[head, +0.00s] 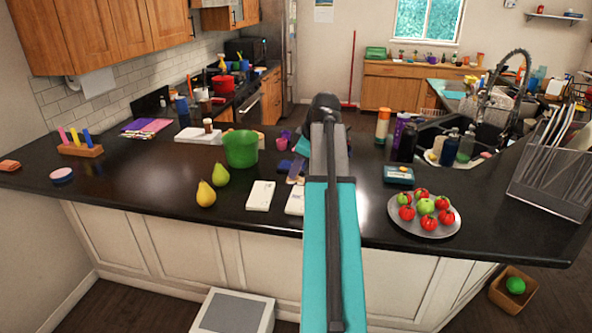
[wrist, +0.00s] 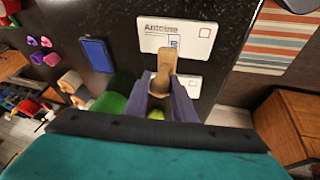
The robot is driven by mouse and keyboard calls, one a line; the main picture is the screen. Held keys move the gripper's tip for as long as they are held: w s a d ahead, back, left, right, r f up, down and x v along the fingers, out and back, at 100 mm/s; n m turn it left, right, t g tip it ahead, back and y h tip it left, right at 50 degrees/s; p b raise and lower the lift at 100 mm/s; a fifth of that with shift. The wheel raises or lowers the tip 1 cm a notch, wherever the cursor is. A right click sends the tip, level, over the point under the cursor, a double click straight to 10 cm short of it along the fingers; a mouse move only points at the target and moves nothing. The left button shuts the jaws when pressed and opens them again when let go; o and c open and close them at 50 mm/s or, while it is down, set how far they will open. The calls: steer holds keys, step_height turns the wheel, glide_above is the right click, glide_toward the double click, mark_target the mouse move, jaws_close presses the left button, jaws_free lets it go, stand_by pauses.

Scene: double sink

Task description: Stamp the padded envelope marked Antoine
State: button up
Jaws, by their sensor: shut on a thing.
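The white envelope marked Antoine (wrist: 157,29) lies flat on the dark counter in the wrist view. It has a red square outline at its right end and a small blue-grey outlined mark near its middle. My gripper (wrist: 165,84) is shut on a wooden-handled stamp (wrist: 164,66), which overlaps the envelope's lower edge in the picture. I cannot tell whether the stamp touches it; its face is hidden. A blue pad (wrist: 97,54) lies to the left.
Another white envelope (wrist: 190,83) lies below the marked one in the wrist view. White envelopes also show in the head view (head: 261,195). A green bucket (head: 241,149), pears (head: 206,194) and a plate of tomatoes and apples (head: 424,228) stand nearby.

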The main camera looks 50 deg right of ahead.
steer(key=shift+r+p, duration=0.35)
steer(key=shift+r, duration=0.4)
steer(key=shift+w+a, duration=0.1)
stand_by(0.3)
